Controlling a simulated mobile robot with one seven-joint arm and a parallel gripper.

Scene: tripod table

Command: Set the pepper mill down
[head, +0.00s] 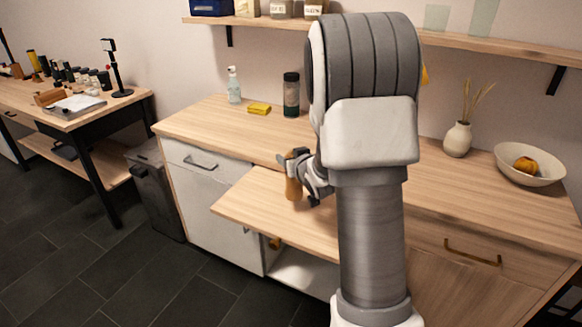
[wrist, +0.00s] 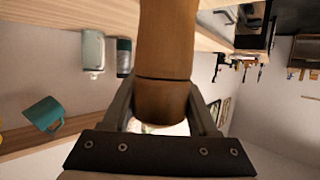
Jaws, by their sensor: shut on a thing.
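The pepper mill (head: 293,188) is a brown wooden piece, held roughly upright over the lower pull-out wooden board (head: 243,203) in the head view. I cannot tell whether its foot touches the board. My gripper (head: 296,162) is shut on its upper part, partly hidden behind my arm. In the wrist view the mill (wrist: 166,45) fills the middle, with a dark seam around it and its rounded end between my two fingers (wrist: 162,105). Its other end runs out of that picture.
The counter behind holds a soap bottle (head: 233,85), a yellow sponge (head: 259,109), a dark jar (head: 291,95), a vase (head: 457,139) and a bowl (head: 530,166). The board's left part is bare. A bin (head: 157,190) stands left of the cabinet.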

